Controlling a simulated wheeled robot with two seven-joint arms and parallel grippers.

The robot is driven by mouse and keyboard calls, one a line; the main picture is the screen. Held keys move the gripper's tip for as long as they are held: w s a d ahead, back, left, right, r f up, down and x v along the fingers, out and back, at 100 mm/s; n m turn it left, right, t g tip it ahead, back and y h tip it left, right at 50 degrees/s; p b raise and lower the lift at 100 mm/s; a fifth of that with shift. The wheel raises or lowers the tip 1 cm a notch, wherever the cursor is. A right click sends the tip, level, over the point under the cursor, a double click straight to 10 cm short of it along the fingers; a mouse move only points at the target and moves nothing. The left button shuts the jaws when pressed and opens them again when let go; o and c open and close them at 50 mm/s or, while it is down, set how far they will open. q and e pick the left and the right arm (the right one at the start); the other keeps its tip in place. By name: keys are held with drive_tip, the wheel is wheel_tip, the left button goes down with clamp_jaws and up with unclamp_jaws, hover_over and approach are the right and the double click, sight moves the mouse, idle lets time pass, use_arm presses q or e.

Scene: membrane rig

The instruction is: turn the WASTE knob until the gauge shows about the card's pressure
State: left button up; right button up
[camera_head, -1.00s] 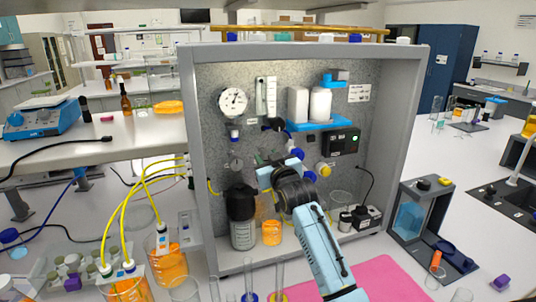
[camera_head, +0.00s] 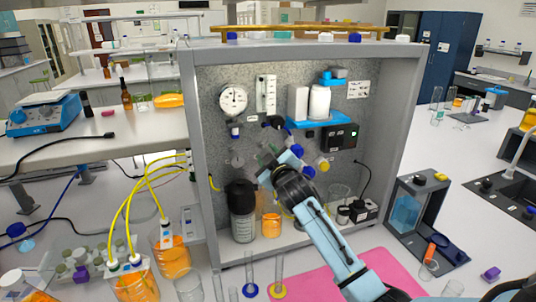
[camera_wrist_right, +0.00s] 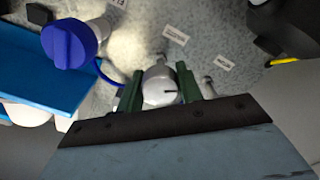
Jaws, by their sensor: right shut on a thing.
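The round white gauge (camera_head: 233,99) hangs at the panel's upper left; its needle is too small to read surely. A white printed card (camera_head: 358,89) is at the panel's upper right, its text unreadable. My right gripper (camera_head: 267,157) is at the panel below the gauge, to its right. In the right wrist view, its green fingers (camera_wrist_right: 159,88) are shut on a pale round knob (camera_wrist_right: 160,86) with a dark pointer line. Small labels (camera_wrist_right: 176,35) are near this knob, but I cannot read which says WASTE. My left gripper is not in view.
A blue knob (camera_wrist_right: 69,44) and a blue shelf (camera_wrist_right: 30,65) are beside the gripper in the wrist view. Below it stand a dark-capped bottle (camera_head: 242,212) and a beaker of orange liquid (camera_head: 271,224). A pink mat (camera_head: 330,279) lies in front.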

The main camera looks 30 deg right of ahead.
idle(0.3)
drive_tip(key=o, duration=1)
drive_tip(key=shift+s, duration=0.1)
drive_tip(key=b+v, duration=0.2)
drive_tip(key=v, duration=1.1)
drive_tip(key=shift+s, duration=0.1)
idle(1.9)
